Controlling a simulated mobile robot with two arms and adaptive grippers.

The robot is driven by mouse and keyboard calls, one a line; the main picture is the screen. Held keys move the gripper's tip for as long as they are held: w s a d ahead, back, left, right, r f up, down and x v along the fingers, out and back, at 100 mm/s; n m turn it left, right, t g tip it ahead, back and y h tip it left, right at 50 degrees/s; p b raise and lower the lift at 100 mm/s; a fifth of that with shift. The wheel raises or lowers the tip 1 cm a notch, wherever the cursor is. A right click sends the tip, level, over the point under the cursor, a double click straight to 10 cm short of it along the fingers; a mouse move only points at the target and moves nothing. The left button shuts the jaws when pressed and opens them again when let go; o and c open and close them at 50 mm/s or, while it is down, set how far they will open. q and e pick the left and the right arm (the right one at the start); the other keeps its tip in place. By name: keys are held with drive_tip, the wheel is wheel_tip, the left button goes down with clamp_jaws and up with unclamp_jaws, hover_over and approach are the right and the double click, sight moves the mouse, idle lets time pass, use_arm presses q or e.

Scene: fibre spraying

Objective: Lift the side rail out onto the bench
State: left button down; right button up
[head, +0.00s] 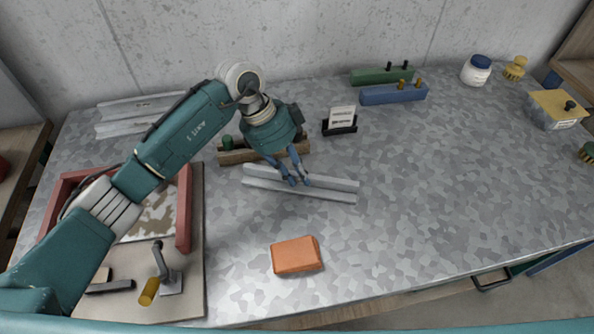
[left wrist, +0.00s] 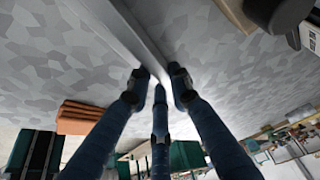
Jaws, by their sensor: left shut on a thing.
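A long pale grey side rail (head: 325,188) is at the middle of the bench (head: 410,230); it looks like a channel with two parallel edges. My left gripper (head: 294,180) points down and is shut on the rail near its middle. In the left wrist view the fingers (left wrist: 160,78) close around the rail (left wrist: 128,32), which runs off the top of the picture. I cannot tell whether the rail rests on the bench or hangs just above it. My right gripper is not in view.
A red frame (head: 184,215) on a board (head: 195,270) lies at left, partly behind my arm. Other grey rails (head: 125,128) lie at back left. An orange block (head: 296,255) is in front. A wooden rack (head: 235,156) and card holder (head: 340,125) stand behind.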

use_arm(q)
drive_tip(key=shift+f, duration=0.3)
drive_tip(key=c, duration=1.5)
unclamp_jaws()
drive_tip(key=v, duration=1.2)
